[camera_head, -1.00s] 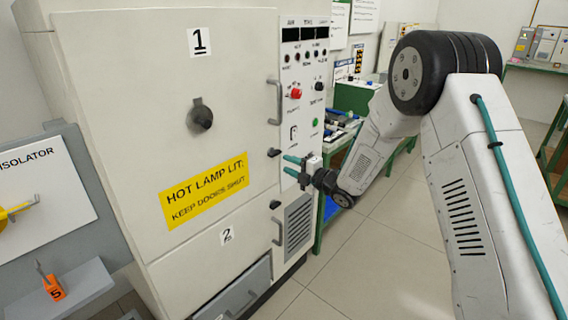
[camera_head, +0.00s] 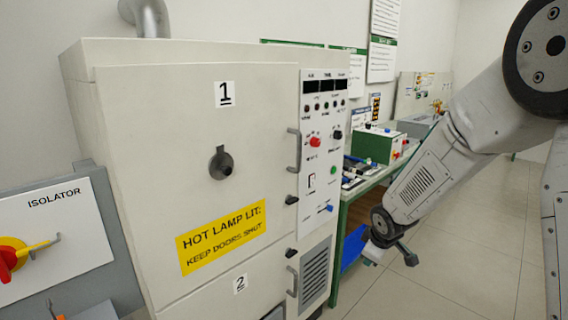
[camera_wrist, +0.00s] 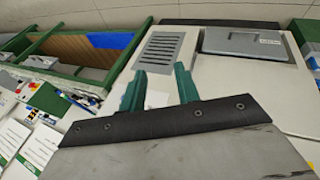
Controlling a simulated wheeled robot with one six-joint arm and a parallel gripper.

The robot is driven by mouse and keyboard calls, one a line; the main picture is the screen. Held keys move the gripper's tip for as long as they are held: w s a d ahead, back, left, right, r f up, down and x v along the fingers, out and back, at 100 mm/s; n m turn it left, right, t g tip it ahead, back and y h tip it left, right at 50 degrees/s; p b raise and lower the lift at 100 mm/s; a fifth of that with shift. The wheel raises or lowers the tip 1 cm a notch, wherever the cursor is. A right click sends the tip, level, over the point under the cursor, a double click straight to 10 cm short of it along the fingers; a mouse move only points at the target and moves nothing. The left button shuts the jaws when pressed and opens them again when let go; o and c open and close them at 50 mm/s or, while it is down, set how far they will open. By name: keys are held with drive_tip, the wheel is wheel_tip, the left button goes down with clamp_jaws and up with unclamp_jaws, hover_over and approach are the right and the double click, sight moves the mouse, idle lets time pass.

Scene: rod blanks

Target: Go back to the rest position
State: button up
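My gripper shows in the wrist view (camera_wrist: 159,72) with its two teal fingers apart and nothing held between them. In the head view my wrist hangs low, to the right of the cabinet's control panel (camera_head: 322,150). The fingers are not clear in that view. The cabinet (camera_head: 140,180) is cream-white, with doors marked 1 and 2 and a yellow hot lamp sign (camera_head: 222,237). Door 1 looks shut. The wrist view looks past the fingers at the cabinet's louvred vent (camera_wrist: 160,48) and a grey drawer front (camera_wrist: 245,43).
A green-framed bench (camera_head: 345,200) with a green box (camera_head: 375,146) stands behind my wrist, with a blue item (camera_head: 353,245) beneath it. A grey isolator panel (camera_head: 80,235) with a red and yellow switch (camera_head: 14,256) is at the left. Open tiled floor (camera_head: 455,250) lies at the right.

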drive_tip(key=s+r+m+g, duration=0.1)
drive_tip(key=s+r+m, duration=0.2)
drive_tip(key=s, duration=0.9)
drive_tip(key=s+d+r+m+g, duration=0.1)
drive_tip(key=s+r+m+g, duration=0.1)
drive_tip(key=s+r, duration=0.7)
drive_tip(key=s+d+r+m+g, duration=0.1)
drive_tip(key=s+r+m, duration=0.4)
drive_tip(key=s, duration=1.1)
drive_tip(key=shift+r, duration=1.1)
drive_tip(key=shift+s, duration=0.1)
